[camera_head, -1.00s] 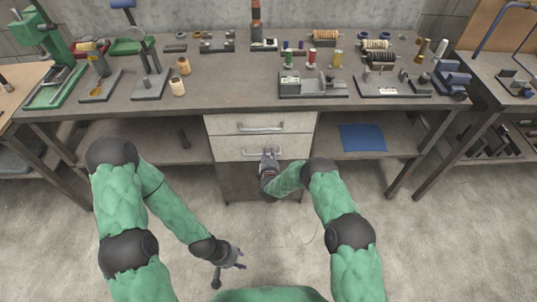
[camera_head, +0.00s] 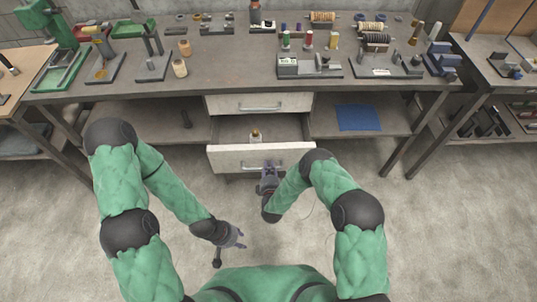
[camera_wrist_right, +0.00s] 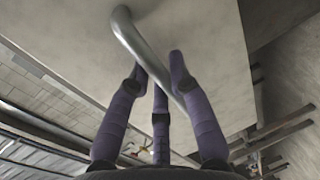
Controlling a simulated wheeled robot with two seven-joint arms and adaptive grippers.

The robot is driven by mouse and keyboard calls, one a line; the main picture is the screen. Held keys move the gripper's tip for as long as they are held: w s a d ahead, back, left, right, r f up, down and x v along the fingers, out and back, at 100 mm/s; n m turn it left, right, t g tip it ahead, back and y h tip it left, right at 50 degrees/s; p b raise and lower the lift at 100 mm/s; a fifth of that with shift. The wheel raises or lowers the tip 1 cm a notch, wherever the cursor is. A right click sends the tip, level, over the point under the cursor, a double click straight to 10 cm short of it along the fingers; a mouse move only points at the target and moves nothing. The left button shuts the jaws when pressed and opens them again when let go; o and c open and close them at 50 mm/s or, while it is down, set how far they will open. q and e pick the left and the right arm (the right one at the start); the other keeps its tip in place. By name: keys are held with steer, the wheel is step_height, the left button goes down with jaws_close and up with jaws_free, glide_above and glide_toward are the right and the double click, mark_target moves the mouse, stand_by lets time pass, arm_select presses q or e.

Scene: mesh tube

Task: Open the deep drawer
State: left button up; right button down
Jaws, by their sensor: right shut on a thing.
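The deep drawer (camera_head: 230,160) is the lower of two pale drawers under the bench, and it stands pulled out toward me. A small bottle-like item (camera_head: 255,135) is inside it. My right gripper (camera_head: 270,168) is at the drawer's front, shut on its metal bar handle (camera_head: 250,168). In the right wrist view the purple fingers (camera_wrist_right: 160,85) close around the curved grey handle (camera_wrist_right: 135,40). My left gripper (camera_head: 240,237) hangs low over the floor, away from the drawer; its finger opening is too small to judge.
The upper drawer (camera_head: 230,104) is closed. The bench top (camera_head: 225,77) holds many tools and spools. A blue sheet (camera_head: 358,118) lies on the right shelf. The floor (camera_head: 420,230) in front is clear.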

steer(key=shift+f+p+v, duration=0.1)
steer(key=shift+f+v, duration=0.1)
steer(key=shift+v, duration=0.65)
steer(key=shift+f+p+v, duration=0.15)
steer(key=shift+v, duration=0.75)
steer(key=shift+f+p+v, duration=0.1)
steer(key=shift+f+v, duration=0.1)
steer(key=shift+v, duration=0.65)
steer(key=shift+s, duration=0.1)
steer(key=c, duration=1.1)
jaws_free()
steer(key=shift+f, duration=0.1)
steer(key=v, duration=1.2)
